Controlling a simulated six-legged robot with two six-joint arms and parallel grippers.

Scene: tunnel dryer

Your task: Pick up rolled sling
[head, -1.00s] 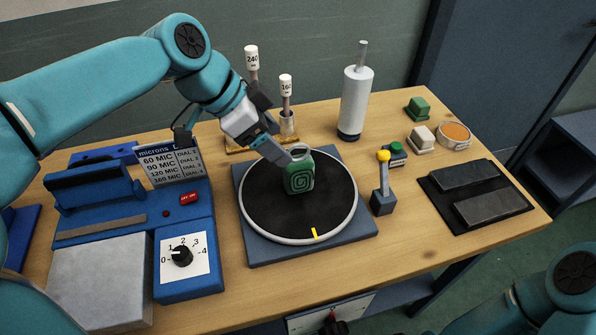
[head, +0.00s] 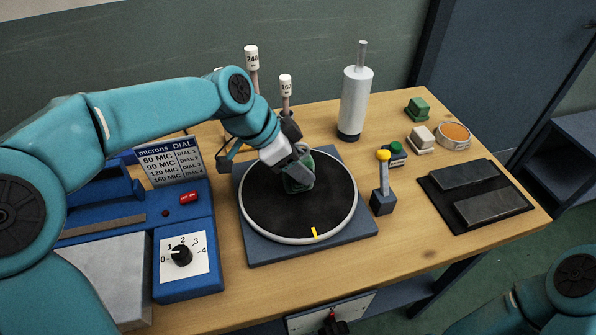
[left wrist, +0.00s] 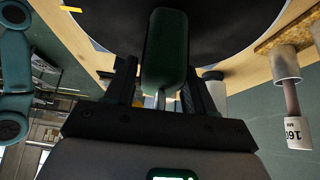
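The rolled sling is a dark green roll (head: 305,180) standing on the black round turntable (head: 325,205). In the earlier head frame its face shows a spiral; now my left gripper (head: 297,172) covers much of it. In the left wrist view the green roll (left wrist: 164,50) stands between the two dark fingers of my left gripper (left wrist: 160,75). The fingers are apart, one on each side of the roll, with a small gap seemingly left at one side. Whether either finger touches it is hard to tell. My right gripper is out of view; only part of that arm shows at lower right.
A blue dial box (head: 187,255) stands left of the turntable. Behind are a white cylinder (head: 355,100) and labelled sticks (head: 286,95). A dark tray (head: 475,215) lies at right.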

